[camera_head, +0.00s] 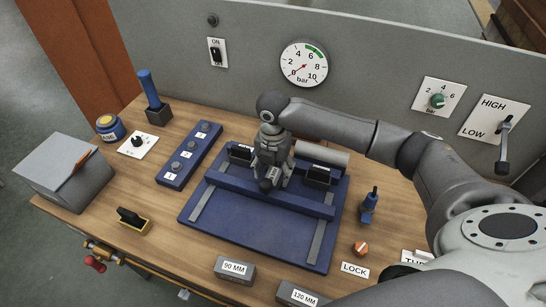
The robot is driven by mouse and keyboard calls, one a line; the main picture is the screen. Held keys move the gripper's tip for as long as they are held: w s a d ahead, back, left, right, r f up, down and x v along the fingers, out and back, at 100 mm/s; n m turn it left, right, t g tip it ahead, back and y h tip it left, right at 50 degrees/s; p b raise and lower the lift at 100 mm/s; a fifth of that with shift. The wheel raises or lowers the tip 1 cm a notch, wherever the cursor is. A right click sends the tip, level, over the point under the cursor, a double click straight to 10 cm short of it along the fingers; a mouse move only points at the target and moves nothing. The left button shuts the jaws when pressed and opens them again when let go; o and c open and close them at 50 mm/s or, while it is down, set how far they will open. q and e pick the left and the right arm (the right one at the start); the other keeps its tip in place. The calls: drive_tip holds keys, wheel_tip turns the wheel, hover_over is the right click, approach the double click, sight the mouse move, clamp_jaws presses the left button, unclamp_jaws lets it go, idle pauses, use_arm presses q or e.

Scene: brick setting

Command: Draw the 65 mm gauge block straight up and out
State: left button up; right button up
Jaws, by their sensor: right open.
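My right gripper (270,181) is open and points down over the middle of a blue fixture (232,236) with a raised crossbar (229,179). Its arm comes in from the right. I cannot make out a block marked 65 mm; the gripper covers the middle of the fixture, so a block there would be hidden. Dark labelled pieces stand on the fixture on either side of the gripper, one on the left (240,154) and one on the right (317,178). I cannot tell whether the fingers touch anything. My left gripper is not in view.
Blocks marked 90 MM (234,270) and 120 MM (298,295) lie at the front edge. A grey cylinder (328,154) lies behind the fixture. A blue button strip (188,156) is to the left, a blue-handled tool (369,203) to the right. A grey panel (360,60) closes the back.

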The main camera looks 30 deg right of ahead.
sight(273, 175)
wheel_tip(273, 175, down, 4)
drive_tip(key=shift+r, duration=0.25)
drive_tip(key=shift+f, duration=0.35)
drive_tip(key=shift+c, duration=0.2)
clamp_jaws()
drive_tip(key=shift+r+p, duration=0.25)
drive_tip(key=shift+p, duration=0.2)
drive_tip(key=shift+r+p, duration=3.15)
drive_tip(key=shift+p, duration=0.25)
drive_tip(key=shift+r, duration=0.1)
